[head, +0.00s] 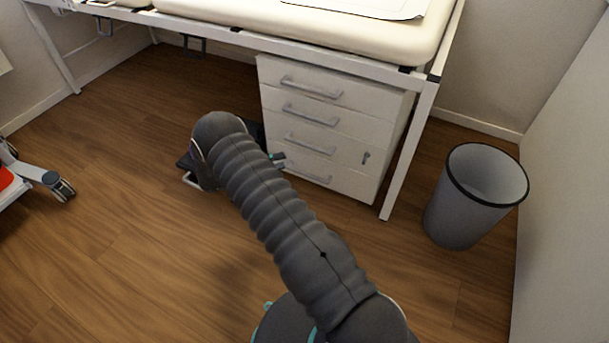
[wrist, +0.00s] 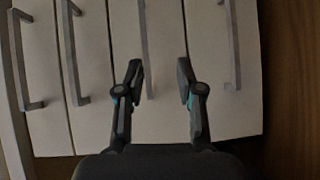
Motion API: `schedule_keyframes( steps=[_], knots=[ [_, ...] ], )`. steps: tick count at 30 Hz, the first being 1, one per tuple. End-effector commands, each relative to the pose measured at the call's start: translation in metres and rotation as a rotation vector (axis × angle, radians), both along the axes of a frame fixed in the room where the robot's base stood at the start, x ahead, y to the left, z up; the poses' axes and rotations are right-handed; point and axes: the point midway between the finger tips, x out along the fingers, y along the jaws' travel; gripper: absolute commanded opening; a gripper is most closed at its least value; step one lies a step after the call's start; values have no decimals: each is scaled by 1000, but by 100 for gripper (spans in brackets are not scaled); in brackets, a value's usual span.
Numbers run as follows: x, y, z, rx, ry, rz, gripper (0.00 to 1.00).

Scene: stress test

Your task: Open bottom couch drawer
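A white drawer cabinet (head: 335,120) stands under the couch (head: 330,30), with several stacked drawers, all shut, each with a grey bar handle. The bottom drawer (head: 335,187) has its handle (head: 308,172) low near the floor. In the wrist view the cabinet appears turned sideways, and the bottom drawer's handle (wrist: 235,45) is at the right. My gripper (wrist: 160,75) is open and empty in front of the drawer fronts. The handle above the bottom one (wrist: 147,50) shows between its fingers; contact cannot be told. In the head view my arm hides most of the gripper.
A grey waste bin (head: 475,195) stands right of the cabinet, near the wall. A white couch leg (head: 408,150) stands close to the cabinet's right side. A wheeled base (head: 40,178) shows at the left edge. The wooden floor (head: 110,215) at the left is clear.

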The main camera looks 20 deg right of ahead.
Motion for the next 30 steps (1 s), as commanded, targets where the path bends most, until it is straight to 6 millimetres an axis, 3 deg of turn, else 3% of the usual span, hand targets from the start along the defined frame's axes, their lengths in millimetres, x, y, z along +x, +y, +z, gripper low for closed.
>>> schedule_keyframes(
  steps=[1,6,12,16,20,30],
  knots=[
    [0,3,-27,-38,1,28,37],
    [-1,11,-90,-148,-36,130,37],
    [-9,18,-142,-226,-76,226,37],
    [-12,20,-157,-248,-91,257,37],
    [-12,16,-160,-254,-96,267,37],
    [0,-35,-151,-253,-94,263,37]
  ],
)
